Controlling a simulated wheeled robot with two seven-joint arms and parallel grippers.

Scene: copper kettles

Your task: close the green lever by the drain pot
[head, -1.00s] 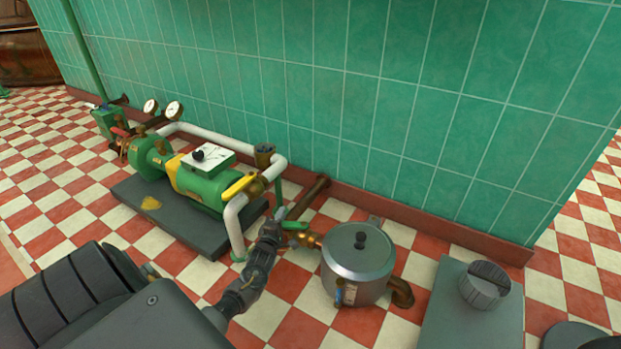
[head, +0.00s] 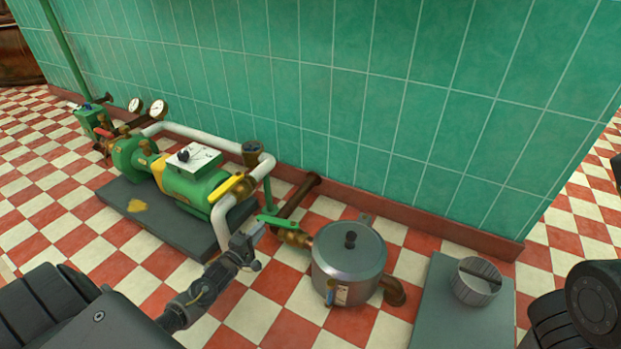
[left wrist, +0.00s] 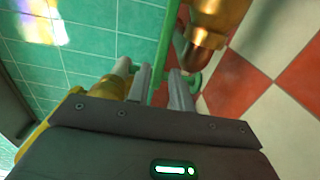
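The green lever (head: 277,221) sits on a brass valve (head: 294,238) on the pipe at the left side of the steel drain pot (head: 348,263). The lever points left from the valve, roughly along the pipe. My left gripper (head: 256,230) is just short of the lever's left end, low over the floor. In the left wrist view its two grey fingers (left wrist: 161,84) stand apart, with no object clearly held between them. Green parts show beside and beyond the fingertips, and brass fittings (left wrist: 213,20) are close ahead. Whether a finger touches the lever I cannot tell. My right gripper is out of view.
A green pump (head: 185,180) with white pipes and a yellow lever (head: 232,187) stands on a dark slab to the left. A grey plate (head: 440,305) with a round metal part (head: 475,283) lies right of the pot. The tiled wall (head: 400,110) closes the back.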

